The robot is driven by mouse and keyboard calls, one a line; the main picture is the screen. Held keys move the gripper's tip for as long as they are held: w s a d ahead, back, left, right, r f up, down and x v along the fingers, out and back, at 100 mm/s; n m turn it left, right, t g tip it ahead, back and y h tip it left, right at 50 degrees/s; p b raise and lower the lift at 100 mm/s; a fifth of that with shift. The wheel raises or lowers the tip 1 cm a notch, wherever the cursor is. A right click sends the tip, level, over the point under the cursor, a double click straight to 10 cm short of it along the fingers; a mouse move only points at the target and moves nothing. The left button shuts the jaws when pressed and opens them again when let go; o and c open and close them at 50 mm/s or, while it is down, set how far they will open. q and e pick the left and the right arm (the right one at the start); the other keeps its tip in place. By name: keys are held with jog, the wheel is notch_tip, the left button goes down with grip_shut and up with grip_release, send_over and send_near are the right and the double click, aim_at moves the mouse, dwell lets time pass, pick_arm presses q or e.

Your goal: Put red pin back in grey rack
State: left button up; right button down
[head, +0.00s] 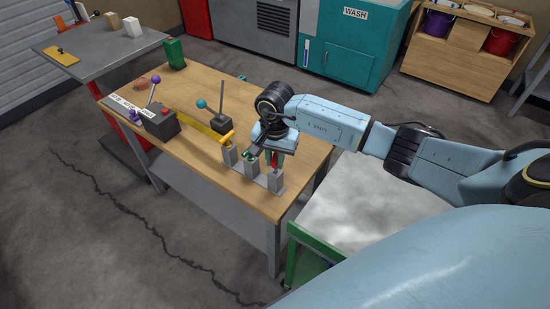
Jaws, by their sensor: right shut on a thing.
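The grey rack (276,184) stands near the front right of the wooden table and has three upright blocks. A yellow pin (227,138) sits at its left block and a green pin (252,154) at its middle block. My right gripper (271,154) points down over the right end of the rack, shut on the red pin (275,160). The red pin shows as a small red patch just above the right block; I cannot tell whether it touches the block. The gripper hides part of it. My left gripper is out of view.
On the wooden table (190,90) stand a dark box with a purple-knobbed lever (162,119), a teal-knobbed lever (201,104), a dark base with an upright rod (221,124) and a green can (175,54). A green cart (310,238) stands at the right.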

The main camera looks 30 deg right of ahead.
jog(key=shift+f, duration=0.15)
jog(key=shift+f+b, duration=1.15)
jog(key=shift+f, duration=0.1)
jog(key=c, duration=0.6)
grip_release()
dwell(0.4)
jog(key=shift+r+p, duration=0.7)
jog(key=shift+r, duration=0.85)
